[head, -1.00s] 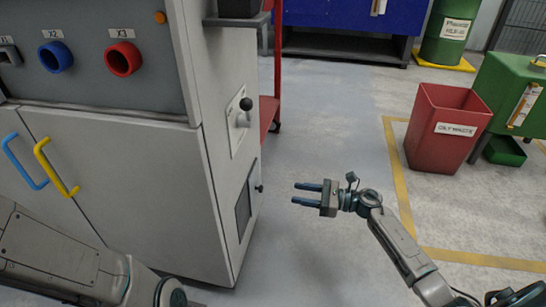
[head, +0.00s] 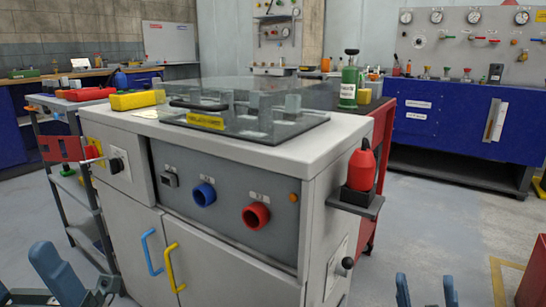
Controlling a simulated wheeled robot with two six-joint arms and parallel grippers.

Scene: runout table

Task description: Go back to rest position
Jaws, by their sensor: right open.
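My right gripper (head: 426,289) shows at the bottom edge, right of the machine. Its two blue-grey fingers point up, are open with a clear gap, and hold nothing. The rest of my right arm is cut off below. Blue-grey parts of my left gripper (head: 62,280) show in the bottom left corner, in front of the machine and cart. They are partly cut off, so I cannot tell whether it is open or shut.
A grey machine (head: 225,228) with a glass-topped cover (head: 250,120) fills the middle. A red bottle (head: 361,168) stands on its side shelf (head: 352,204). A cart (head: 85,222) stands left, a blue bench (head: 440,133) behind right.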

